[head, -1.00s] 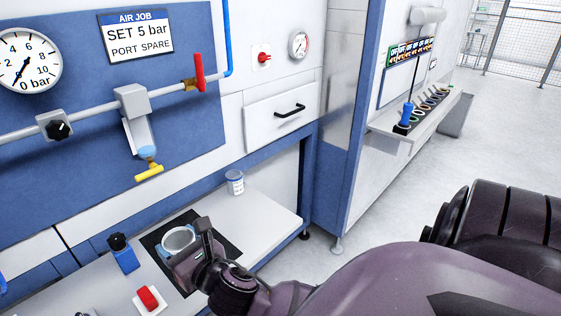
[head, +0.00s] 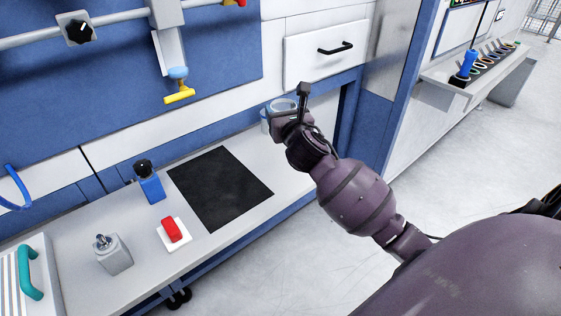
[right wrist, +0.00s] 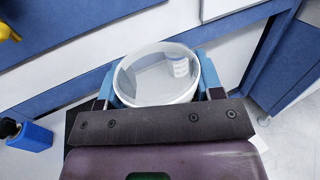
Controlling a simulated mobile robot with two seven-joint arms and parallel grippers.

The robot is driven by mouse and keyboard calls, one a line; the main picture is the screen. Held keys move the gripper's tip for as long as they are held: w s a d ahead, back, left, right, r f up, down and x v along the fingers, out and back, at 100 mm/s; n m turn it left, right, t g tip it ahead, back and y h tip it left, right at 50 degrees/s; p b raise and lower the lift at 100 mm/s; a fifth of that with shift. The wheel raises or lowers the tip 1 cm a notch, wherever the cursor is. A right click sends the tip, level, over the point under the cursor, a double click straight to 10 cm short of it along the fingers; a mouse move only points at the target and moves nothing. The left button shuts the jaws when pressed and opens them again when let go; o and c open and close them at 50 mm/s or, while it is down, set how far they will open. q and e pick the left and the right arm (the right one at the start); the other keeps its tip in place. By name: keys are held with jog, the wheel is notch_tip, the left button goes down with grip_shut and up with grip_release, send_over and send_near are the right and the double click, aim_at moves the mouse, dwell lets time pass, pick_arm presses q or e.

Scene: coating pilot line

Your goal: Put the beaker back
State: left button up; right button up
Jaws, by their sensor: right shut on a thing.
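The beaker (head: 281,104) is a clear, wide glass vessel near the back right of the bench in the head view. My right gripper (head: 291,116) is shut on it and partly hides it. In the right wrist view the beaker (right wrist: 157,82) sits upright between the two blue-padded fingers of the gripper (right wrist: 158,92). A small white jar with a blue label (right wrist: 179,66) shows through its glass. I cannot tell how high the beaker is above the bench. The black mat (head: 220,188) lies bare on the bench. My left gripper is not in view.
A yellow-handled valve (head: 179,95) hangs above. A drawer (head: 325,50) is behind the gripper.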

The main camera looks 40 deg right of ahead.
pick_arm(q)
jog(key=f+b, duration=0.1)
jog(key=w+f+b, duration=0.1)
jog(key=b, duration=0.1)
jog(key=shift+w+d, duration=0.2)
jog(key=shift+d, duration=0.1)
pick_arm(e)
notch_tip(320, 180, down, 11)
jog(key=shift+r, duration=0.2)
notch_tip(320, 180, down, 4)
jog(key=shift+f+b, duration=0.1)
jog(key=shift+b, duration=0.7)
jog(key=shift+r, duration=0.2)
jog(key=shift+f, duration=0.25)
jog(key=o, duration=0.9)
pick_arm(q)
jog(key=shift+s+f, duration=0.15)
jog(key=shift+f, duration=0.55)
pick_arm(e)
jog(key=shift+r, duration=0.15)
